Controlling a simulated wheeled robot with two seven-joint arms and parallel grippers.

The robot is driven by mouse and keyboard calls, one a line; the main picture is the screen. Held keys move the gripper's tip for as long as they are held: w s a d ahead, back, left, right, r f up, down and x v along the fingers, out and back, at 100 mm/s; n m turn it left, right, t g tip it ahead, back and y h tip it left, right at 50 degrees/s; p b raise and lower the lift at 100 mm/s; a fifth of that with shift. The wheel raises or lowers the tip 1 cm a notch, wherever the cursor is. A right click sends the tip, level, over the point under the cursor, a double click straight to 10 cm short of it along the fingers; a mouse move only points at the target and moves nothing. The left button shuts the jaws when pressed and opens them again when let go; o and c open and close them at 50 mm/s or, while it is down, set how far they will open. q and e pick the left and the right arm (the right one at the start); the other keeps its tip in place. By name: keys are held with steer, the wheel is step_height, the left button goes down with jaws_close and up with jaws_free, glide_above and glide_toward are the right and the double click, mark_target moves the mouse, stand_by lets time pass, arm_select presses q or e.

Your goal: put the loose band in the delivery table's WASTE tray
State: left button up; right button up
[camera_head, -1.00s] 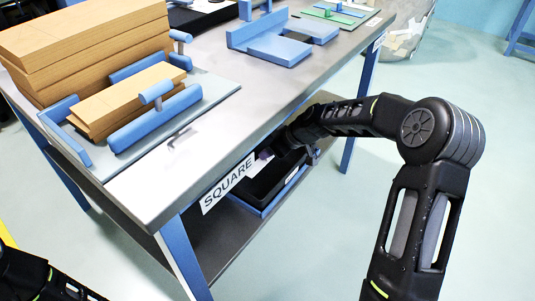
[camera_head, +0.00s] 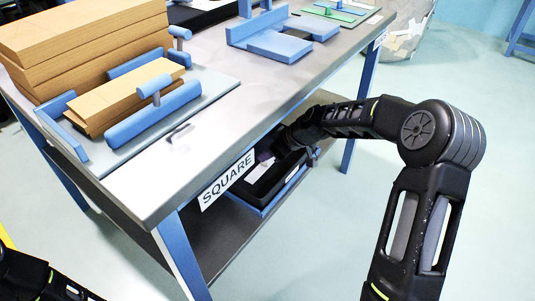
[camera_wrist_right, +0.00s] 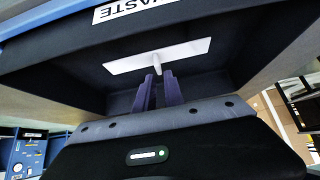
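A white flat strip with a short stub, which looks like the loose band (camera_wrist_right: 157,56), is inside the black WASTE tray (camera_wrist_right: 62,75) in the right wrist view. The tray's label is upside down at the top there. In the head view the tray (camera_head: 262,197) is under the tabletop, and the white piece (camera_head: 259,171) shows inside it. My right gripper (camera_wrist_right: 159,76) reaches into the tray with its purple fingers apart. The stub ends between the fingertips, with a gap at each side. My left gripper is out of view; only its arm shows at lower left.
The delivery table (camera_head: 190,185) has a steel top and a SQUARE label (camera_head: 228,180) on its front edge. Brown boards (camera_head: 85,45) are stacked at left, beside a blue fixture (camera_head: 155,112). Another blue fixture (camera_head: 280,45) stands farther back.

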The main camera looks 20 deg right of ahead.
steer(key=shift+o, duration=1.3)
steer(key=shift+r+p, duration=0.45)
steer(key=shift+p, duration=0.1)
steer(key=p+v, duration=0.3)
steer(key=v, duration=0.9)
steer(key=shift+r, duration=0.15)
